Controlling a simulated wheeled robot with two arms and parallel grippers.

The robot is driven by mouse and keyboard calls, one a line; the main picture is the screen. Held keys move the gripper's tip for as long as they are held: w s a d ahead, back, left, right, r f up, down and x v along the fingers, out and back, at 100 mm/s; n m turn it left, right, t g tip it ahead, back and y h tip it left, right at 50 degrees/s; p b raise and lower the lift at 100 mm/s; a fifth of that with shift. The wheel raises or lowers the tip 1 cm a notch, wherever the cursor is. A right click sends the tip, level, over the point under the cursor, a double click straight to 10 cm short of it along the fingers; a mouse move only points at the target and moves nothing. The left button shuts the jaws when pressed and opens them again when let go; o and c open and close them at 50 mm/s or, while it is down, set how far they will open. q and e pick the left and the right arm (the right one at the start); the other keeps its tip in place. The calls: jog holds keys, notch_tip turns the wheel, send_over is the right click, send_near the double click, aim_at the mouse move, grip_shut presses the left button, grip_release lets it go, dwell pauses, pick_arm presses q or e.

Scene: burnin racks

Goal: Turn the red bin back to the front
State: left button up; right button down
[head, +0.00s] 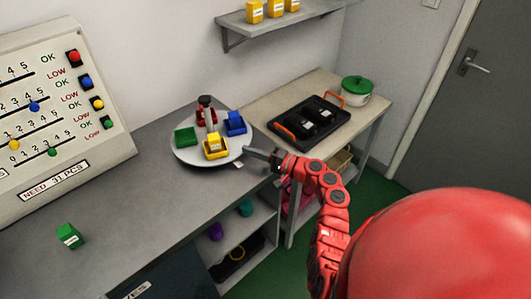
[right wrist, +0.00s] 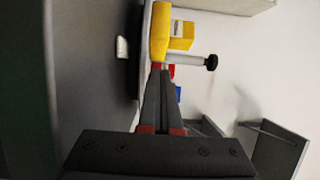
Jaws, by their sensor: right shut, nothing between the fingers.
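A round light-grey turntable (head: 188,157) stands on the grey bench with a black-knobbed post (head: 205,102) at its middle. The red bin (head: 200,118) is at the back, partly hidden by the post. The yellow bin (head: 216,152) is at the front, the green bin (head: 185,138) at the left and the blue bin (head: 235,123) at the right. My right gripper (head: 248,152) is shut and empty at the turntable's right edge; contact is unclear. In the right wrist view, its fingertips (right wrist: 160,72) point toward the yellow bin (right wrist: 159,30). My left gripper is not in view.
A white tab (head: 239,164) lies by the turntable's front right. A green box (head: 69,236) stands at the bench's front left. A sloping board (head: 60,110) is at the left. The bench's middle is clear.

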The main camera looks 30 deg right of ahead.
jog(key=a, duration=0.1)
jog(key=a+p, duration=0.1)
jog(key=a, duration=0.1)
jog(key=shift+w+a, duration=0.3)
jog(key=shift+a, duration=0.05)
jog(key=shift+a, duration=0.2)
